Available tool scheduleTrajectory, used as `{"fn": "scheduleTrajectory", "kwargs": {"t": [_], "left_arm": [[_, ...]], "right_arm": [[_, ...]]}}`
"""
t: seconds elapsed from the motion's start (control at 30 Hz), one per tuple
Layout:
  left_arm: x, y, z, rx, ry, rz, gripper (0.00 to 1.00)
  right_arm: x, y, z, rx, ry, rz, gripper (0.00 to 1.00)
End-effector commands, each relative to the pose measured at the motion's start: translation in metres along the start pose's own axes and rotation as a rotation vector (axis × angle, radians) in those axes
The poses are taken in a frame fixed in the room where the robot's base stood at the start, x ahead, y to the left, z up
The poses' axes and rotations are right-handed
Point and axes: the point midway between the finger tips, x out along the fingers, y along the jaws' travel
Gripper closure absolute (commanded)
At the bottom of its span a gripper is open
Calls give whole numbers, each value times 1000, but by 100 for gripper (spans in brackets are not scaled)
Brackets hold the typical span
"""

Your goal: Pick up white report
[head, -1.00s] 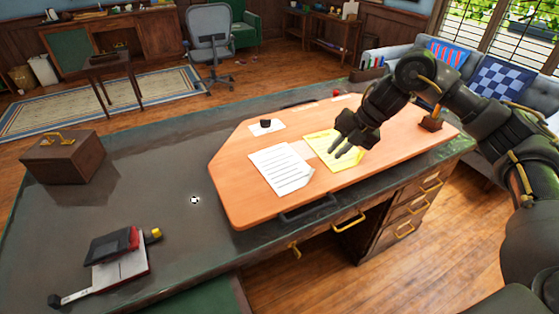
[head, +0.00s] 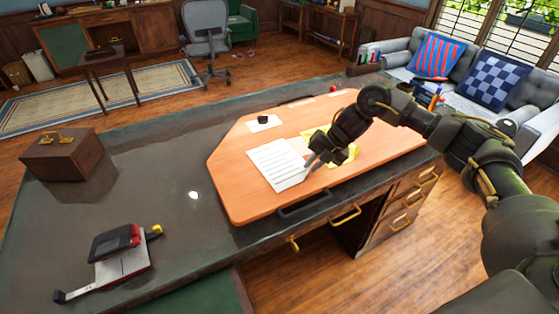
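The white report (head: 274,166), a sheet with printed lines, lies on the orange-brown desk board (head: 236,190). A yellow paper (head: 345,156) lies to its right, partly covered by my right gripper. My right gripper (head: 312,162) points down and left at the report's right edge. Its fingers look a little apart, with no paper clearly between them. Contact with the report cannot be told. My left gripper is not in view.
A small white card with a black item (head: 264,121) is at the board's back. A brown box (head: 62,154) and a black and red device (head: 115,242) stand on the dark desk (head: 150,190). The desk's middle left is mostly clear.

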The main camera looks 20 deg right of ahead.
Motion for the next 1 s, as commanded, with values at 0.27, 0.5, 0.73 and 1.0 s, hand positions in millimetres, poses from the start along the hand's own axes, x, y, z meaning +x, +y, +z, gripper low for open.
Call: {"fn": "scheduleTrajectory", "kwargs": {"t": [0.27,0.5,0.73,1.0], "left_arm": [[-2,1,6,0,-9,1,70],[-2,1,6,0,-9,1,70],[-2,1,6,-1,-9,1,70],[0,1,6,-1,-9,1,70]], "right_arm": [[10,0,0,1,0,1,87],[10,0,0,1,0,1,100],[9,0,0,1,0,1,100],[6,2,0,0,-1,2,100]]}}
